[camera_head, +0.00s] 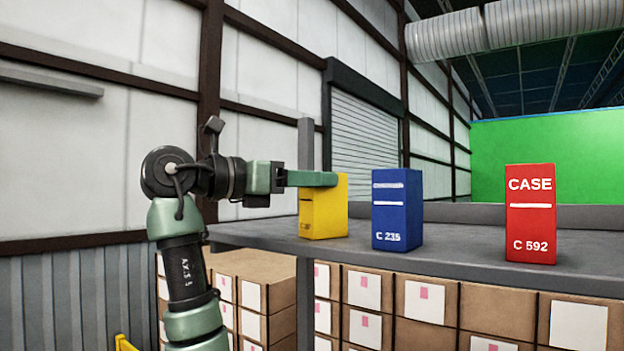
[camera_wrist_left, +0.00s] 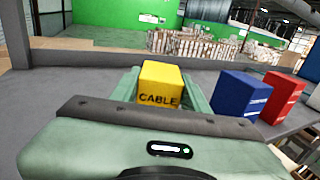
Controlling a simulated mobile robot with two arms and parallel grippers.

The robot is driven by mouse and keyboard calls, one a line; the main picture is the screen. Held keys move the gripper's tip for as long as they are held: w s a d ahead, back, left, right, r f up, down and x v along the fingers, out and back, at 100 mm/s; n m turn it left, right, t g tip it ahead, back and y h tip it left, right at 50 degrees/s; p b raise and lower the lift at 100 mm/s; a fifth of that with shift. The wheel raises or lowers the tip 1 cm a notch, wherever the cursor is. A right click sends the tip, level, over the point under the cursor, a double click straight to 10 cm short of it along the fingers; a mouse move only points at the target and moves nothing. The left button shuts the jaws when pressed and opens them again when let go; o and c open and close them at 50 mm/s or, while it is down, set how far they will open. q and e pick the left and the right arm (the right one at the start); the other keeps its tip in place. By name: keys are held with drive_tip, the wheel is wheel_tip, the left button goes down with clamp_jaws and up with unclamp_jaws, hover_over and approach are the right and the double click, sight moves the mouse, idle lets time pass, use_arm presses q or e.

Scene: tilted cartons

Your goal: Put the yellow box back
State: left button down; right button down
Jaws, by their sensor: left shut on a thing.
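The yellow box (camera_head: 323,212) stands upright on the grey shelf (camera_head: 460,245), at the left of the blue box. My left gripper (camera_head: 325,179) reaches in from the left at the height of the box's upper part and is shut on it. In the left wrist view the yellow box (camera_wrist_left: 160,86), marked CABLE, sits between the two green fingers of the left gripper (camera_wrist_left: 162,92). The finger in front hides part of the box's top in the head view. My right gripper is not in view.
A blue box (camera_head: 397,210) stands just right of the yellow box, with a small gap. A red box (camera_head: 531,214) stands farther right. Bare shelf lies between blue and red. Cardboard cartons (camera_head: 440,300) are stacked below the shelf. A grey post (camera_head: 306,145) rises behind the gripper.

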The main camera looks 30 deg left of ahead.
use_arm(q)
drive_tip(key=shift+s, duration=0.1)
drive_tip(key=c, duration=1.1)
unclamp_jaws()
drive_tip(key=o, duration=0.4)
drive_tip(key=shift+r, duration=0.15)
drive_tip(key=shift+s+a, duration=0.25)
drive_tip(key=b+v, duration=0.5)
drive_tip(key=v, duration=0.6)
drive_tip(key=shift+s+a, duration=0.1)
drive_tip(key=shift+s, duration=0.1)
